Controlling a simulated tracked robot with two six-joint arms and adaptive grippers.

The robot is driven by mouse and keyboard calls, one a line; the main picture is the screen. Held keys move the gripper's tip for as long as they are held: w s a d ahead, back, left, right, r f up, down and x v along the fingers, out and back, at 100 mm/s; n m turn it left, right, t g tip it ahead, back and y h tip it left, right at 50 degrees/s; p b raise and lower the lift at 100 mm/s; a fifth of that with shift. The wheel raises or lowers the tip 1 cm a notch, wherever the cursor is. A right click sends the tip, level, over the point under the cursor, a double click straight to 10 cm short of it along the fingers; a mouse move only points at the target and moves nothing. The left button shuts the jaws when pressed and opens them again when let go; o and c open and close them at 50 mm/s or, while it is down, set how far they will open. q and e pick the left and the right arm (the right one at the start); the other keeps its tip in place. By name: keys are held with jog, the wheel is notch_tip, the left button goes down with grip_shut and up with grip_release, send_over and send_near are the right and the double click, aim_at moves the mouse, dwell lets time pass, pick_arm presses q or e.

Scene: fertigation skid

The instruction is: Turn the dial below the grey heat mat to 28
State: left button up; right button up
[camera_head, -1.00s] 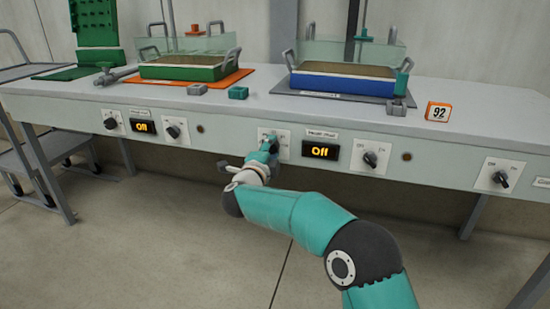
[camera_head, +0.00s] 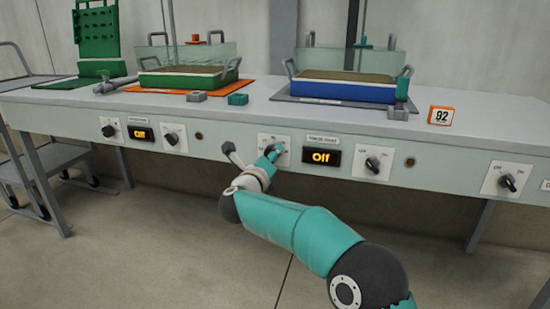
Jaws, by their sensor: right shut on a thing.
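The grey heat mat (camera_head: 345,105) lies on the bench under a blue tray (camera_head: 345,91). Below it on the bench front is a white dial plate (camera_head: 284,158), left of a black display (camera_head: 320,157) that reads "Off" in orange. My right gripper (camera_head: 272,151) is at this plate, shut on the dial, whose knob and pointer are mostly hidden by the fingers. I cannot read the dial's setting. Right of the display is a black switch knob (camera_head: 373,163) on its own plate. My left gripper is not in view.
Left on the bench front are another dial (camera_head: 108,130), display (camera_head: 142,134) and switch (camera_head: 171,139), below an orange mat (camera_head: 150,90) with a green tray. Another switch (camera_head: 508,183) is at far right. A block marked 92 (camera_head: 440,115) stands on the bench (camera_head: 300,118).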

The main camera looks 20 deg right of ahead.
jog(key=shift+d+f+m, duration=0.2)
jog(key=shift+f+m, duration=0.2)
jog(key=o, duration=1.2)
jog(key=shift+c, duration=0.2)
jog(key=shift+r, duration=0.2)
jog(key=shift+a, duration=0.1)
jog(key=v, duration=1.2)
jog(key=shift+f, duration=0.1)
